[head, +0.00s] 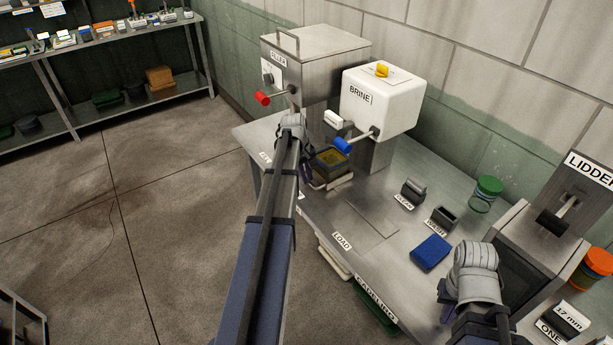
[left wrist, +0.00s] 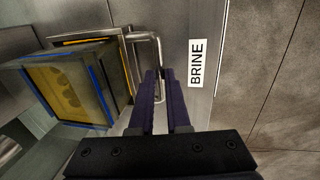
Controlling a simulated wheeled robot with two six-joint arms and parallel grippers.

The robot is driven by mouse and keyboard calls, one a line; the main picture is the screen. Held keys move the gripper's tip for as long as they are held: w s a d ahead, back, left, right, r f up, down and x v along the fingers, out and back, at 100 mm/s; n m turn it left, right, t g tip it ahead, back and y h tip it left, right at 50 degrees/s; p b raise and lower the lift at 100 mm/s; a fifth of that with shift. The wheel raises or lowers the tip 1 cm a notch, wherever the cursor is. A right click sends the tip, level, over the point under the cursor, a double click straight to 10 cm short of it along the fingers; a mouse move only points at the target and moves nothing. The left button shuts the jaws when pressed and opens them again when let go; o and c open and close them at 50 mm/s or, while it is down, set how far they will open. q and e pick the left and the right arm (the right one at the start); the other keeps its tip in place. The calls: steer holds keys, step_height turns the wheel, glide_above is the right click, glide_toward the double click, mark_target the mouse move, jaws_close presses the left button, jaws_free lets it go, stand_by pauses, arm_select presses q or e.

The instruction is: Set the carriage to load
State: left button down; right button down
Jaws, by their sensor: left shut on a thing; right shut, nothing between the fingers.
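The carriage (head: 340,182) is a small tray on the bench, under the front of the white BRINE box. It carries a square clear container (head: 334,160) with yellowish contents, also in the left wrist view (left wrist: 62,88). My left gripper (head: 308,172) is shut on the carriage's metal handle (left wrist: 157,52); its dark fingers (left wrist: 160,100) show beside the handle. The bench-edge label BRINE (left wrist: 197,63) is next to them. The LOAD label (head: 342,241) is on the bench nearer me, by an outlined patch (head: 372,220). My right gripper (head: 447,300) is shut and empty at the front right.
The steel box (head: 305,65) with a red-handled lever and the white BRINE box (head: 382,100) with a blue-handled lever stand behind the carriage. A blue block (head: 431,252), two small grey holders and a green-lidded jar (head: 486,193) lie right. The LOAD patch is clear.

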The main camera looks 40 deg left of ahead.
stand_by(0.5)
arm_select(q)
steer(key=s+d, duration=0.2)
steer(key=d, duration=0.5)
steer(key=s+d, duration=0.3)
steer(key=d, duration=0.5)
steer(key=s+d, duration=0.3)
steer(key=d, duration=0.5)
steer(key=shift+s, duration=0.2)
steer(key=c, duration=0.9)
jaws_free()
steer(key=r+p, duration=0.2)
steer(key=s+r+p, duration=0.1)
steer(key=r+p, duration=0.4)
steer(key=shift+s+a+r+p, duration=0.2)
steer(key=shift+a+r+p, duration=0.1)
steer(key=shift+r+p, duration=0.05)
arm_select(e)
step_height(320, 180, up, 8)
steer(key=shift+f, duration=0.15)
